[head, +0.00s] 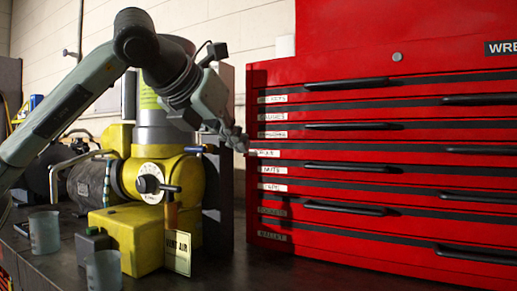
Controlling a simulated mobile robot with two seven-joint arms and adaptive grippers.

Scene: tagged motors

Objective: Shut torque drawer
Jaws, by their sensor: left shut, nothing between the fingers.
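The red tool chest (400,72) fills the right side, with several wide drawers and small white labels down its left edge. One drawer at mid height (385,153) has its label (265,153) set further left than the others, and it seems to stand out slightly. I cannot read that label for sure as the torque one. My left gripper (241,145) is shut and empty. Its tips are at the left end of that drawer's front, close to the label; I cannot tell whether they touch. My right gripper is not in view.
A yellow motor (185,178) with a dial stands left of the chest, under my left arm. A yellow tag (177,252) stands before it. Two translucent cups (44,232) (103,270) are at the front left. The dark bench (300,275) before the chest is clear.

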